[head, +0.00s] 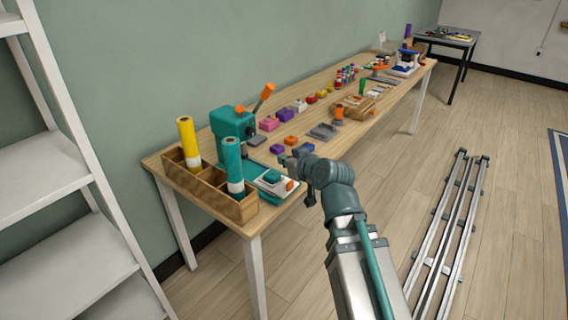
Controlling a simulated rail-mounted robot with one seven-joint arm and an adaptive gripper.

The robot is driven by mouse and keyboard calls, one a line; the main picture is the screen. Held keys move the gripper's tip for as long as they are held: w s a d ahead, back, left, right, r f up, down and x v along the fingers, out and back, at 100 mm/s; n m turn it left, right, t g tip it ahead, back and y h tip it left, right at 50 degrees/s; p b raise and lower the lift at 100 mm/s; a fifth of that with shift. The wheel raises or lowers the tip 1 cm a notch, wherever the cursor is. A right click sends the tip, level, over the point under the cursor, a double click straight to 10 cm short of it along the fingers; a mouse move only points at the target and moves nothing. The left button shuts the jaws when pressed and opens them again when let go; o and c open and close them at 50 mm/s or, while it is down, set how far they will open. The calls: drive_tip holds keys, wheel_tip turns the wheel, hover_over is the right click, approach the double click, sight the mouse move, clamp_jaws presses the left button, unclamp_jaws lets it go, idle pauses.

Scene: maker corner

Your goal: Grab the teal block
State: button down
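A small teal block (272,175) appears to sit on a pale, flat device (275,187) with an orange part, near the front edge of the long wooden table. My gripper (294,166) is just to the right of the block in the picture, seemingly above the table's front edge. It is small and seen from behind the arm, so I cannot tell how far its fingers are apart. I see nothing held in it.
A wooden divided box (206,198) with a yellow roll (188,142) and a teal roll (233,165) stands at the near end. A teal press (229,124) with orange handles stands behind the block. Purple (277,149) and orange (291,140) blocks lie farther along.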

drive_tip(key=c, duration=1.9)
unclamp_jaws()
drive_tip(key=o, duration=1.5)
drive_tip(key=shift+o, duration=0.2)
wheel_tip(320, 180, up, 10)
